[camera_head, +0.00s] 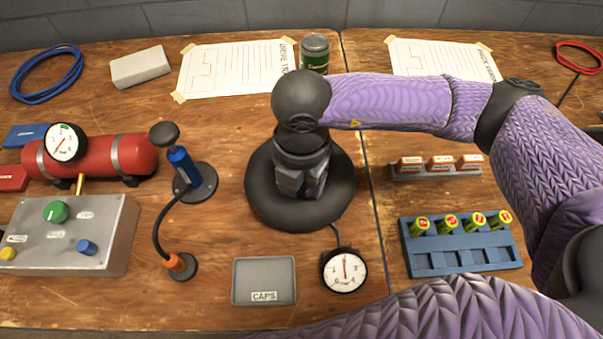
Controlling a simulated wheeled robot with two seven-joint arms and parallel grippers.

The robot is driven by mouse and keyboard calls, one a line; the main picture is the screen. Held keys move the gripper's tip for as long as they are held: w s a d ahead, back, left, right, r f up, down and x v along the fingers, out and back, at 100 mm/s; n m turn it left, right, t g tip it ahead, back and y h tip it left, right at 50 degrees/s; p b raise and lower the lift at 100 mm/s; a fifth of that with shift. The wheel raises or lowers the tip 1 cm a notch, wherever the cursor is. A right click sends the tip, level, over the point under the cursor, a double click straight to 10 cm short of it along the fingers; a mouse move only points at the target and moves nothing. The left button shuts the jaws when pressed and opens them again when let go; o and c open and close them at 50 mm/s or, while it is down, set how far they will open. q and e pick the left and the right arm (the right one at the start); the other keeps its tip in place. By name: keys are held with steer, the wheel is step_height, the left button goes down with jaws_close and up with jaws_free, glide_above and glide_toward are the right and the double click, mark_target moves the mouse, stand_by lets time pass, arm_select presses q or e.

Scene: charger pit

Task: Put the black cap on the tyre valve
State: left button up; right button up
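The black tyre (262,200) lies flat on the bench in the middle. My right gripper (298,192) points down over the tyre's centre. Its body and fingers cover the middle of the tyre, so the valve is hidden. I cannot see whether the fingers are open or shut, or whether they hold anything. The black cap is not visible. The grey tray marked CAPS (264,275) in front of the tyre looks empty. My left gripper is not in view.
A gauge (344,271) is close in front of the tyre. A blue pump (184,168) with a hose, a red tank (125,157) and a control box (110,225) stand left. A blue rack (462,258) stands right, and a green can (314,55) behind.

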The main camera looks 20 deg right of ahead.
step_height(320, 180, up, 10)
steer(key=p, duration=0.3)
steer(key=shift+p, duration=0.4)
steer(key=shift+f, duration=0.1)
stand_by(0.3)
